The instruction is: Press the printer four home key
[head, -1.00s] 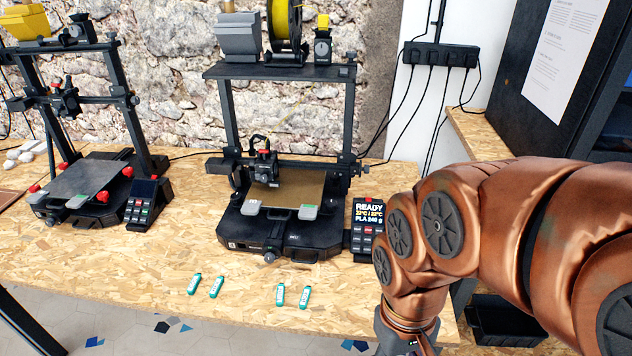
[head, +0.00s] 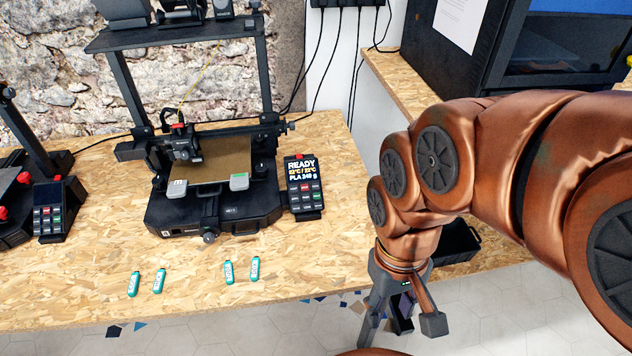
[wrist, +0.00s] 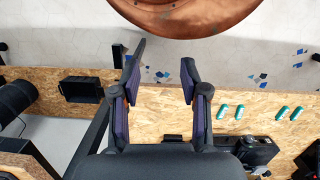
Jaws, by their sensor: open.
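A black printer (head: 215,207) stands on the wooden bench in the head view. Its keypad panel (head: 304,187) sits at its right front corner, with a lit screen reading READY and rows of small keys. The key labels are too small to read, so I cannot tell which is home. No number that marks the printer as four is legible. My gripper (head: 402,322) points down, open and empty, right of the panel and beyond the bench's front edge. In the wrist view its two fingers (wrist: 160,72) stand apart with nothing between them.
A second keypad (head: 48,209) belongs to the partly seen printer at left. Several green-and-white tagged pieces (head: 229,272) lie on the bench (head: 90,290) before the printer. A dark bin (head: 455,242) stands at right. Cables hang behind.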

